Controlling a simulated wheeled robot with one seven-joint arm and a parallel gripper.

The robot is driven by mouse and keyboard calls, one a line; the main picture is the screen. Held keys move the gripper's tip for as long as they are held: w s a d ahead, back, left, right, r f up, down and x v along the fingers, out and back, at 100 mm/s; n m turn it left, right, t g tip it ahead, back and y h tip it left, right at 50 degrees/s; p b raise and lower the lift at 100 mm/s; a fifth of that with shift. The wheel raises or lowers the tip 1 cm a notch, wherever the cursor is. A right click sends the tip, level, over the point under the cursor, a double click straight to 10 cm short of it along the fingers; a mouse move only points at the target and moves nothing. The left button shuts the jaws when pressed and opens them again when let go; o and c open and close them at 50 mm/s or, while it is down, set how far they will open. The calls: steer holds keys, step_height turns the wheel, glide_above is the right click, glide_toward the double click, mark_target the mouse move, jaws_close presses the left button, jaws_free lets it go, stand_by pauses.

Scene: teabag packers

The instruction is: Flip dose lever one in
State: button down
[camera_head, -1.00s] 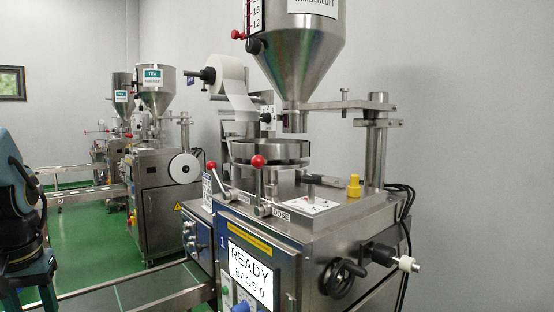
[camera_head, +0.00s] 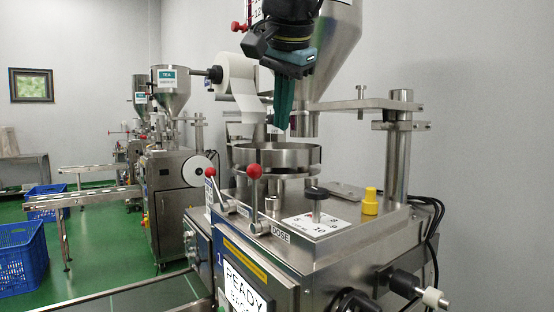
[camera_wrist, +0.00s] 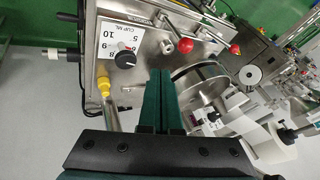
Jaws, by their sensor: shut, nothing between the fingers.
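The dose lever (camera_head: 254,171) has a red ball on a metal shaft and stands roughly upright beside the DOSE label on the near machine's top. It also shows in the wrist view (camera_wrist: 185,45). A second red-balled lever (camera_head: 210,172) stands to its left, tilted; the wrist view shows it too (camera_wrist: 235,49). My gripper (camera_head: 281,126) is shut and empty, pointing down above the round steel pan, higher than the dose lever and apart from it. In the wrist view, its green fingers (camera_wrist: 161,78) lie together below the levers.
The round pan (camera_head: 277,157) and steel hopper (camera_head: 338,50) are close to my gripper. A black knob (camera_head: 316,194), yellow cap (camera_head: 370,201) and post (camera_head: 398,150) stand on the right of the machine top. Blue crates (camera_head: 22,262) sit on the floor at left.

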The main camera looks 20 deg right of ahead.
mark_target(261, 169)
steer(key=w+f+p, duration=0.3)
steer(key=w+f, duration=0.6)
stand_by(0.5)
steer(key=shift+w+a+r+g+p, duration=0.1)
steer(key=shift+w+r+g+p, duration=0.25)
steer(key=shift+p, duration=0.7)
steer(key=shift+g, duration=0.35)
steer(key=w+p, duration=0.1)
steer(key=w, duration=0.1)
steer(key=w+a+p, duration=0.1)
steer(key=w+p, duration=0.1)
steer(key=shift+w+f, duration=0.1)
steer(key=shift+w, duration=0.2)
steer(key=w+a+f, duration=0.1)
steer(key=w+f, duration=0.2)
steer(key=w, duration=0.6)
steer(key=shift+w+a+f+b, duration=0.15)
steer(key=shift+a+f+b, duration=0.2)
steer(key=shift+f+b, duration=0.05)
